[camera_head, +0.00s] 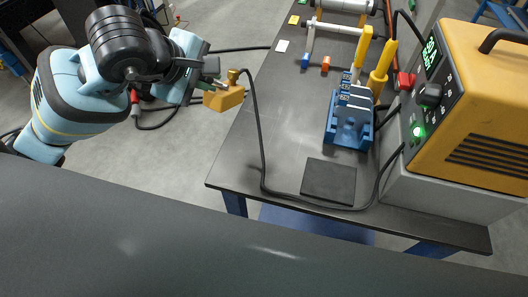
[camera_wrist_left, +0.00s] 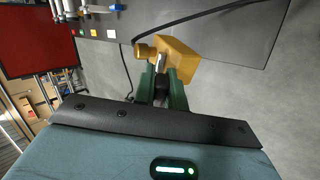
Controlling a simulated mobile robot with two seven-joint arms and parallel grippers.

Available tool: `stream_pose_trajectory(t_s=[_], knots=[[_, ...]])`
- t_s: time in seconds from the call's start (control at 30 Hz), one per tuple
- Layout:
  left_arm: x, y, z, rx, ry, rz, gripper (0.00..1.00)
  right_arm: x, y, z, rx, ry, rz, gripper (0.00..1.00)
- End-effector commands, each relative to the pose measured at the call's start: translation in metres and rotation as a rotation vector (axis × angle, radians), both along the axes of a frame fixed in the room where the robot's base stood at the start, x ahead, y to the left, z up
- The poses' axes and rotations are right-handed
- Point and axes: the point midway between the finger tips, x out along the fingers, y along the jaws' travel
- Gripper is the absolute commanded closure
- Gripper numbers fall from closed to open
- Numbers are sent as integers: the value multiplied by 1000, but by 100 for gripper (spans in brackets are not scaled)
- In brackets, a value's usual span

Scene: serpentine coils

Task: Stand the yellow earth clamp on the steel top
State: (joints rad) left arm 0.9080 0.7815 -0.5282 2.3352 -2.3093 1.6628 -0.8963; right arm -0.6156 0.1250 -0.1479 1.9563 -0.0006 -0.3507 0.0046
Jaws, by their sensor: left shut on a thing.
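The yellow earth clamp (camera_head: 228,99) is held up at the left of the steel top (camera_head: 275,140), out past its left edge and over the floor. It is a block with a brass-coloured stud, from which a black cable hangs. My left gripper (camera_head: 211,88) is shut on the clamp. In the left wrist view the clamp (camera_wrist_left: 183,63) sits between the green fingers of the left gripper (camera_wrist_left: 162,78), with the steel top (camera_wrist_left: 235,32) beyond. My right gripper is not in view.
The black cable (camera_head: 261,150) loops over the steel top to the yellow welding machine (camera_head: 490,100) at right. A dark square pad (camera_head: 329,180) lies near the front edge. A blue block holder (camera_head: 349,128) and yellow torch (camera_head: 381,66) stand behind it.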

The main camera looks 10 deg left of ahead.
Motion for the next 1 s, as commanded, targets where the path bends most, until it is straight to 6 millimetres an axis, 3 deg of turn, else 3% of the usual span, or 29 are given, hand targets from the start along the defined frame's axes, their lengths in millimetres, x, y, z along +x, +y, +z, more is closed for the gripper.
stream_pose_trajectory(t_s=[0.6, 1.0], knots=[[-47, 22, -80, -34, -75, -233, 100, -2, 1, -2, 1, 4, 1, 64], [-89, 39, -110, -69, -133, -370, 100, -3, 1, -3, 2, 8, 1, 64]])
